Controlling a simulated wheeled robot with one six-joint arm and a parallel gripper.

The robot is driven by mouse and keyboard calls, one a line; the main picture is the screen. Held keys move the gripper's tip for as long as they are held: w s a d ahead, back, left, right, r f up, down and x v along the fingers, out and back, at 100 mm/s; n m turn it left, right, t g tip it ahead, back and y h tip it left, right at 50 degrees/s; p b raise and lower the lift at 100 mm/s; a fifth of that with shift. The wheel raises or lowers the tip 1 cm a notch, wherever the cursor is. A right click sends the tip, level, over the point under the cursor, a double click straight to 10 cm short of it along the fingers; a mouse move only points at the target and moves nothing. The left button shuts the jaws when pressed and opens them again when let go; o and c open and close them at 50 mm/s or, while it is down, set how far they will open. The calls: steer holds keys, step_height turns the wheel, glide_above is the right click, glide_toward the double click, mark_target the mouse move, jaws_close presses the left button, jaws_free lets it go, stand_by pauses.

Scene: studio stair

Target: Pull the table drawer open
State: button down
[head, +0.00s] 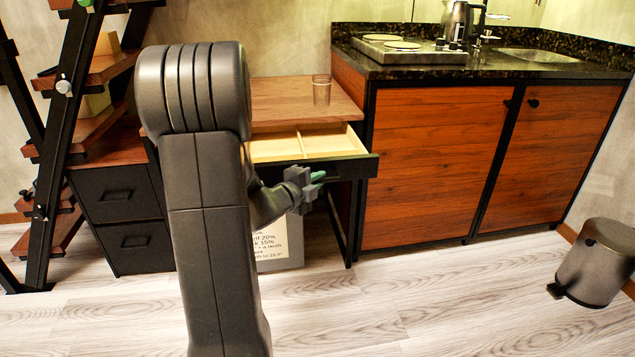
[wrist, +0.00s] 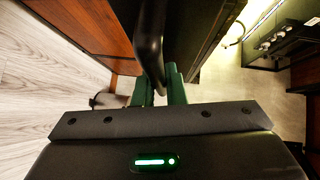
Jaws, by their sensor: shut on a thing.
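The wooden table (head: 275,95) stands left of the kitchen cabinet. Its drawer (head: 362,168) is pulled out, with a black front and a light wooden inside split by a divider; the inside looks empty where I can see it. My gripper (head: 318,177) is at the drawer front. In the wrist view its green fingers (wrist: 160,88) are shut on the dark bar handle (wrist: 149,40) of the drawer. My arm hides the left part of the table and drawer in the head view.
A clear glass (head: 321,90) stands on the tabletop. A kitchen cabinet (head: 435,150) is close on the right. A sign with text (head: 285,243) stands below the table. A black drawer unit (head: 118,205) and stairs are at left, a bin (head: 595,262) at right. The front floor is clear.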

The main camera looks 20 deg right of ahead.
steer(key=shift+s, duration=0.2)
steer(key=shift+w, duration=0.15)
steer(key=c, duration=1.5)
jaws_free()
steer(key=p+v, duration=0.3)
steer(key=v, duration=1)
steer(key=shift+a, duration=0.35)
steer(key=b+x, duration=0.3)
steer(key=x, duration=1)
steer(key=shift+d, duration=0.4)
steer(key=shift+w, duration=0.2)
